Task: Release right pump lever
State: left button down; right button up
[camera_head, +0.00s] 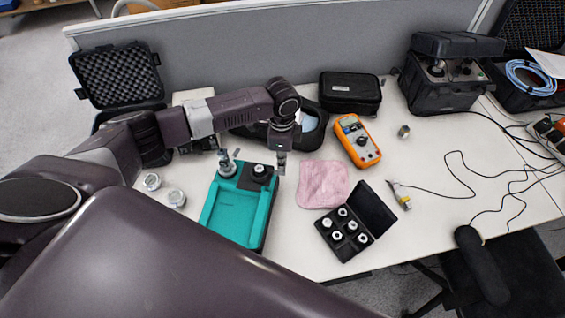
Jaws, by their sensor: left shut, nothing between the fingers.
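A teal device (240,212) with a dark top panel lies on the white table at centre left. A small metal pump fitting (227,165) stands at its upper left corner. A round black-and-silver knob (259,171) sits on the dark panel. I cannot tell a pump lever apart at this size. My left arm comes in from the left, and my left gripper (281,162) points down just right of the dark panel. It is shut and empty. Whether it touches the device is unclear. My right gripper is not in view.
A pink cloth (323,184), an orange multimeter (357,140) and an open black box of fittings (345,232) lie to the right. A black case (350,92) is behind. Cables cross the right side of the table.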

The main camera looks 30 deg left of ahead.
pick_arm(q)
notch_tip(320, 180, up, 7)
jog(key=p, duration=0.7)
jog(key=shift+s+d+m+p, duration=0.15)
jog(key=shift+s+m+p, duration=0.1)
jog(key=shift+m+p, duration=0.15)
